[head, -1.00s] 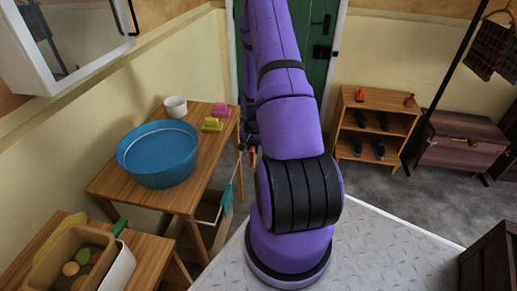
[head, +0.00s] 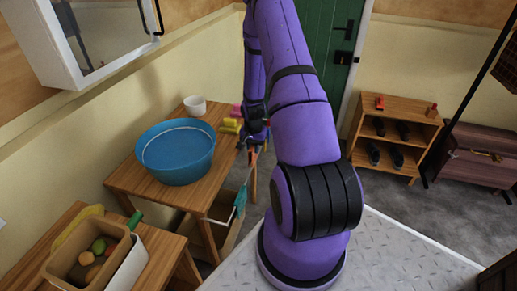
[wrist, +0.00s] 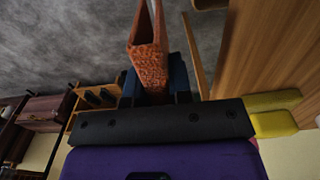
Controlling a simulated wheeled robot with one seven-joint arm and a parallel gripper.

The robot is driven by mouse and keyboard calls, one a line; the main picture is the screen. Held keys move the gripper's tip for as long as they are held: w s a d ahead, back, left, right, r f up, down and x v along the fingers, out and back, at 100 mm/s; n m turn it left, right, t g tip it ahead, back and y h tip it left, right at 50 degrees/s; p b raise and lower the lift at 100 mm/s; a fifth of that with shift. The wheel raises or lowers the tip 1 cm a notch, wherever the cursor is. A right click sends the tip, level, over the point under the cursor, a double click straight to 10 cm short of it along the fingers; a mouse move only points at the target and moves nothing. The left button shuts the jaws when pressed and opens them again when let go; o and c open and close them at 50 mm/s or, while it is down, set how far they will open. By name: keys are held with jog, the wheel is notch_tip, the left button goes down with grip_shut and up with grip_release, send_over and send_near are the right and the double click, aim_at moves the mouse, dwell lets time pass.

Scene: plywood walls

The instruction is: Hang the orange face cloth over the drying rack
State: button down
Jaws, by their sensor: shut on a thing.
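My gripper (head: 253,143) is shut on the orange face cloth (wrist: 149,65), beside the right edge of the wooden table. The wrist view shows the cloth pinched between the two dark fingers and hanging away from them. In the head view only a small bit of the orange cloth (head: 252,158) shows below the gripper. A thin pale rail (head: 219,221) stands out at the table's side, with a teal cloth (head: 241,198) on it. I cannot tell whether this rail is the drying rack.
The wooden table (head: 205,195) carries a blue basin (head: 175,170), a white cup (head: 195,106) and yellow blocks (head: 230,127) close to my gripper. A box with fruit (head: 68,262) stands at the lower left. A shoe shelf (head: 395,105) and chest (head: 480,160) stand right; grey floor lies between.

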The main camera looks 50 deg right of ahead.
jog(key=shift+f, duration=4.95)
jog(key=c, duration=0.9)
grip_release()
jog(key=shift+c, duration=0.2)
notch_tip(320, 180, up, 11)
jog(key=shift+f, duration=0.1)
